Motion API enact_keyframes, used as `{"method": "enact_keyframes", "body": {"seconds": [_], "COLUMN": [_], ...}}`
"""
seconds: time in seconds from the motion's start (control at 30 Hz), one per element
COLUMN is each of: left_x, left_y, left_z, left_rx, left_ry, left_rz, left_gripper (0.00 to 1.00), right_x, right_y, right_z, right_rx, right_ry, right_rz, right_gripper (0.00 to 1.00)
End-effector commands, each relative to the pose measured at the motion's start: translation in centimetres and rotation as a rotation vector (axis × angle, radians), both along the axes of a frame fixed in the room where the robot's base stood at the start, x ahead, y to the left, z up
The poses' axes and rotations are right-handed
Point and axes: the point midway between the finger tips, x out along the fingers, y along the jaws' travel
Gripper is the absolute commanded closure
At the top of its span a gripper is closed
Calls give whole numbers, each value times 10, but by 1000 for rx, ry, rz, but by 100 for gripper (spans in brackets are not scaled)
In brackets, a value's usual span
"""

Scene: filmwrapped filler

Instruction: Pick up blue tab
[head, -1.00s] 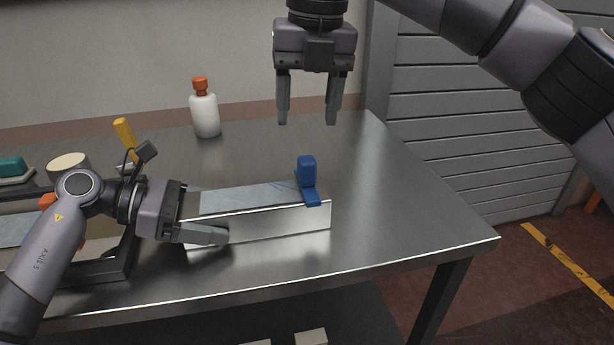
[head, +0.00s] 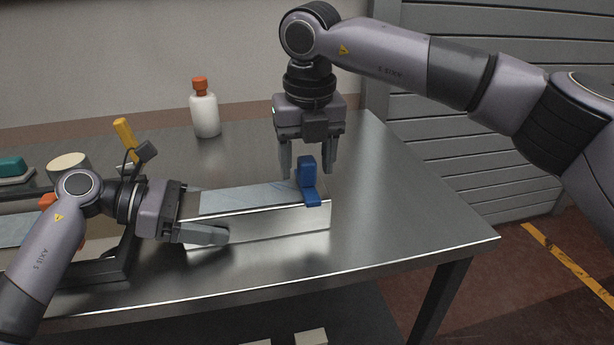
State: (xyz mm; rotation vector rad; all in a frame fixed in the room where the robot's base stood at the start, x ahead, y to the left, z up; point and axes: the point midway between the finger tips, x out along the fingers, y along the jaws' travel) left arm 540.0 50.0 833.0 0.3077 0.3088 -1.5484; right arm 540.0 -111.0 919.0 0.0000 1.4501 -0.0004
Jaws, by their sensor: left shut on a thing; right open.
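The blue tab (head: 307,175) stands upright at the right end of a long metallic box (head: 270,224), with its foot lying over the box's top edge. My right gripper (head: 307,175) is open and points down, its fingers on either side of the tab's upper part. I cannot tell whether the fingers touch it. My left gripper (head: 207,215) is shut on the left part of the metallic box, with one finger along the near side. Its other finger is mostly hidden.
A white bottle with an orange cap (head: 205,112) stands behind the box. A yellow handle (head: 125,138), a round cream-topped thing (head: 69,166) and a teal block (head: 12,167) are at the left. The table (head: 400,215) is clear on the right.

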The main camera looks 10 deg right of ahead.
Motion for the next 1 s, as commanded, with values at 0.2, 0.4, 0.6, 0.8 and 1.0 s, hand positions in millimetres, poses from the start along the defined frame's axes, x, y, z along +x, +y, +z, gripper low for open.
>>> {"method": "enact_keyframes", "body": {"seconds": [0.2, 0.4, 0.6, 0.8, 1.0], "left_x": [0, 0, 0, 0, 0], "left_y": [0, 0, 0, 0, 0], "left_z": [1, 1, 1, 1, 1], "left_rx": [-2, -2, -2, -2, -2], "left_ry": [0, 0, 0, -1, 0], "left_rz": [1, 1, 1, 1, 1], "left_gripper": [68, 68, 68, 68, 68], "right_x": [2, 2, 2, 2, 3], "right_y": [0, 0, 0, 0, 0], "right_z": [-19, -19, -19, -17, 9], "right_rx": [1, 1, 0, 1, 1], "right_ry": [0, 0, -1, -1, -5], "right_rz": [0, 0, -1, -1, -2], "right_gripper": [40, 60, 100, 100, 100]}}
